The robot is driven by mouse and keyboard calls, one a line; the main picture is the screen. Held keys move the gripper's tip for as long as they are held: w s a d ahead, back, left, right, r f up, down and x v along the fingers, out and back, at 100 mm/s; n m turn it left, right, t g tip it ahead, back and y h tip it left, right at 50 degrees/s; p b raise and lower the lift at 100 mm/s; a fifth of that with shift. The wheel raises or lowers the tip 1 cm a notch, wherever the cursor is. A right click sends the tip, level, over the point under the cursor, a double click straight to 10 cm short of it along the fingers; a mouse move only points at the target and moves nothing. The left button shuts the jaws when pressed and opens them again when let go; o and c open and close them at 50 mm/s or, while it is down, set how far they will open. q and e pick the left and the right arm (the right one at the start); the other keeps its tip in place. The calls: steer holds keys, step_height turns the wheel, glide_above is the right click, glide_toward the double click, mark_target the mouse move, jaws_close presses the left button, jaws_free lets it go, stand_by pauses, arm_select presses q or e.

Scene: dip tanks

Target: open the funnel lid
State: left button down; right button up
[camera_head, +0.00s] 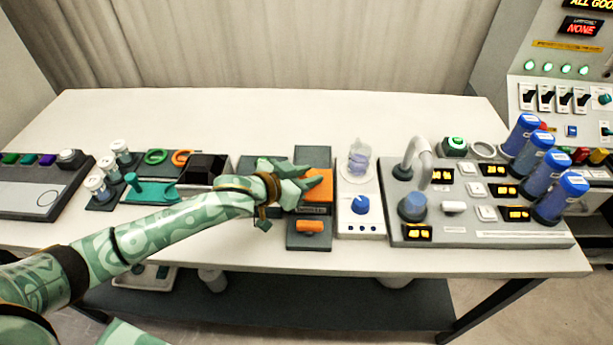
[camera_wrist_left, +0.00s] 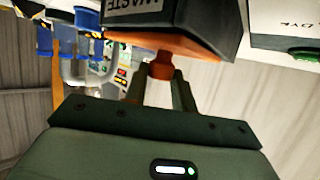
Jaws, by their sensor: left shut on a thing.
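The funnel lid (camera_head: 322,192) is an orange panel on a dark grey unit (camera_head: 309,243) in the middle of the table. My left gripper (camera_head: 313,174) reaches it from the left, and its fingers cover part of the orange. In the left wrist view the fingers (camera_wrist_left: 160,75) are shut on an orange knob (camera_wrist_left: 162,62), beside the orange edge (camera_wrist_left: 190,44) of a dark box marked WASTE (camera_wrist_left: 206,20). How far the lid is raised I cannot tell. My right gripper is not in view.
A smaller orange handle (camera_head: 310,227) sits at the unit's front. Close right is a white panel with a blue knob (camera_head: 360,204), then a grey console (camera_head: 455,232) with a curved pipe and blue cylinders (camera_head: 539,164). A black box (camera_head: 204,168) and white-capped vials (camera_head: 97,185) stand left. The table's back is clear.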

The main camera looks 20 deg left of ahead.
arm_select(q)
steer(key=w, duration=0.2)
steer(key=w+a, duration=0.1)
steer(key=w, duration=0.2)
steer(key=w+a+b, duration=0.1)
steer(key=w, duration=0.2)
steer(key=shift+w+a, duration=0.15)
steer(key=shift+a, duration=0.05)
steer(key=c, duration=1.1)
jaws_free()
steer(key=shift+c, duration=0.2)
steer(key=p+v, duration=0.5)
steer(key=v, duration=1.1)
